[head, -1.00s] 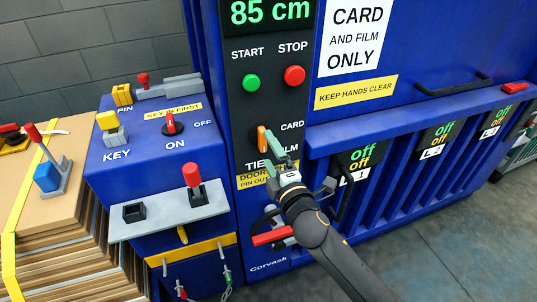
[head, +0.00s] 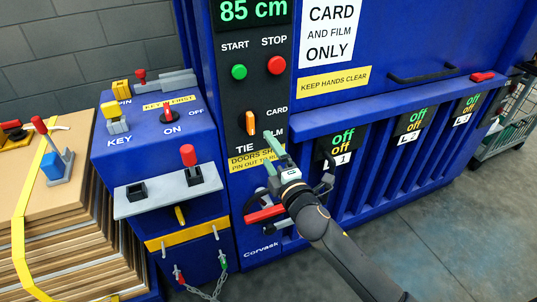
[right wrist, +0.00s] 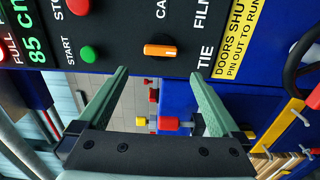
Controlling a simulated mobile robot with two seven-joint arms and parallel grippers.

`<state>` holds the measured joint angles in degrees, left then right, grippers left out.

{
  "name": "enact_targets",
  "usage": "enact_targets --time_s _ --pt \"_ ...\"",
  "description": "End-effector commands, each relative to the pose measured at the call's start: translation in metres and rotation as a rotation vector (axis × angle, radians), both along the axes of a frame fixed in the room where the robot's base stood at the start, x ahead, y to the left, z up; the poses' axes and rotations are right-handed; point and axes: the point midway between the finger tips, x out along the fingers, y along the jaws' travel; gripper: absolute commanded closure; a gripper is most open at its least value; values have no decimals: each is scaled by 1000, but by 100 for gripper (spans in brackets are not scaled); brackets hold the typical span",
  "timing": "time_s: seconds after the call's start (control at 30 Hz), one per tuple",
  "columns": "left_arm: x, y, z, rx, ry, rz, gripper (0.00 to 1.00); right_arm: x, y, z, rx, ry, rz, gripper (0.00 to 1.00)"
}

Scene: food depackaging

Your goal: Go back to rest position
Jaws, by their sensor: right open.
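My right gripper (head: 272,147) is open and empty in front of the baler's black control panel (head: 249,82). In the right wrist view its two green fingers (right wrist: 160,74) are spread wide, with nothing between them. The orange selector knob (head: 250,123) stands upright on the panel, just up and left of the fingertips in the head view. In the right wrist view the knob (right wrist: 160,50) lies past the fingertips, apart from them. My left gripper is not in view.
A red handle (head: 265,214) is close below my right gripper. Strapped cardboard (head: 75,220) stands at the left. Open floor (head: 455,235) lies at the right.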

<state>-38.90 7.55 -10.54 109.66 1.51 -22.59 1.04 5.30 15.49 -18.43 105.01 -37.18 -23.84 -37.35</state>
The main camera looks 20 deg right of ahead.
Motion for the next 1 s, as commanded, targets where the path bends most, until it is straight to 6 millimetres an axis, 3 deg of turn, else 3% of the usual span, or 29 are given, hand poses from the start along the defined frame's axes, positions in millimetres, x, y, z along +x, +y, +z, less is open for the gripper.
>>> enact_targets --time_s 0.67,0.77,0.87,1.0 --pt "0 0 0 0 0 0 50 -2 -1 -5 14 12 2 0" --pt "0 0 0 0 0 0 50 -15 1 -31 104 74 4 0" --pt "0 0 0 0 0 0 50 -44 4 -79 295 199 -5 0" --pt "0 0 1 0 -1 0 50 -112 11 -159 668 424 -76 0"
